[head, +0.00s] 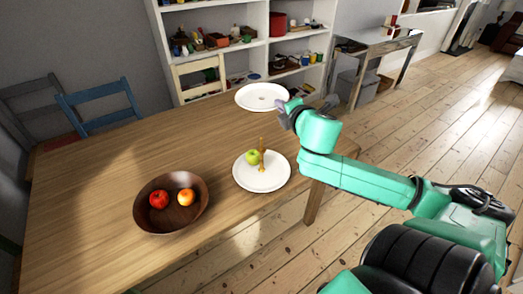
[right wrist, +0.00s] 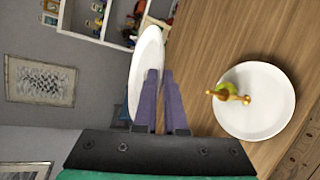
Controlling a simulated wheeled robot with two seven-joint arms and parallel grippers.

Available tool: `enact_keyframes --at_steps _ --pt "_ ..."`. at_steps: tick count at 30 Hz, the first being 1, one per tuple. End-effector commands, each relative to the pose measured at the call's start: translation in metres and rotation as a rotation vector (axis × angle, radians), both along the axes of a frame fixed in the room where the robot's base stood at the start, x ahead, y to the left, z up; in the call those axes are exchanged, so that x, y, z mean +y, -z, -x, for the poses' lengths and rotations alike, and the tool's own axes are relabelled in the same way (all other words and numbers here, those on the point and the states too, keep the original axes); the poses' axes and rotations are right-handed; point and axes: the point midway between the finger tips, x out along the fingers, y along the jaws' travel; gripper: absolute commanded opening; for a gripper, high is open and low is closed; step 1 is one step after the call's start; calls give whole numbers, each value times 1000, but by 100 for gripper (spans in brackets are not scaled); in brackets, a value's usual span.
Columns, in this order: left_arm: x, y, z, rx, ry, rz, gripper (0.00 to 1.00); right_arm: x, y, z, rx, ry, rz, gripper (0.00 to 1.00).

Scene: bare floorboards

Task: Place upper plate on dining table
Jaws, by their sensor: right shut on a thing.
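The upper plate (head: 262,96) is white and round, at the far right end of the wooden dining table (head: 110,150). My right gripper (head: 285,108) is at the plate's near right rim and shut on it. In the right wrist view the plate (right wrist: 146,62) shows edge-on beside the fingertips (right wrist: 162,75). I cannot tell whether its underside touches the tabletop. My left gripper is not in view.
A second white plate (head: 243,178) on the table holds a green apple (head: 253,157) and a gold candlestick-like object (head: 262,158). A brown bowl (head: 187,213) holds two fruits. Chairs (head: 100,108) stand along the far side. The table's left middle is clear.

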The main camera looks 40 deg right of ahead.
Motion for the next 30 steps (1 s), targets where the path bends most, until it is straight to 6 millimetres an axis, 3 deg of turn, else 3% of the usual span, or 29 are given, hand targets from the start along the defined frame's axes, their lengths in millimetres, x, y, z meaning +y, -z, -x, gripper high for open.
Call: enact_keyframes --at_steps 5,15,18,27,30 --pt "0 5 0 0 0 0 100 -1 14 0 0 3 -1 0" --pt "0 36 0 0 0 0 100 0 126 0 1 2 -2 0" --pt "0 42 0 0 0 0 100 0 150 0 -1 1 -1 0" --pt "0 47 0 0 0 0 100 0 195 0 -3 3 -3 0" --pt "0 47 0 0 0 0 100 0 197 0 -1 -1 -1 0"
